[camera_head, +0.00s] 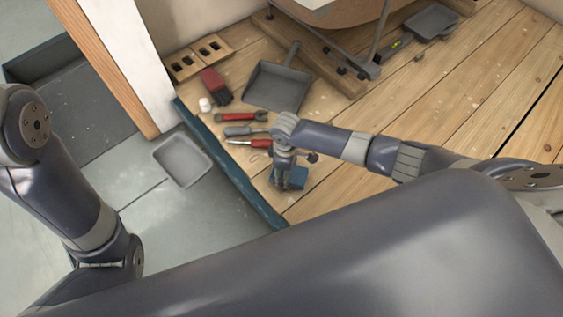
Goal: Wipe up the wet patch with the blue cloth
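A small blue cloth (299,178) lies on the wooden floor near the blue front edge. My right gripper (281,187) points down at its left side and covers part of it. I cannot tell whether the fingers touch or hold the cloth, or whether they are open. My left arm comes down the left side, and its gripper is out of view. I cannot make out a wet patch for certain on the boards; my body and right arm hide part of the floor.
A red-handled tool (250,143), a red wrench (241,117), a red brush (214,84) and a grey dustpan (277,86) lie behind my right gripper. A grey tray (181,160) sits on the lower grey floor. The boards at right are mostly clear.

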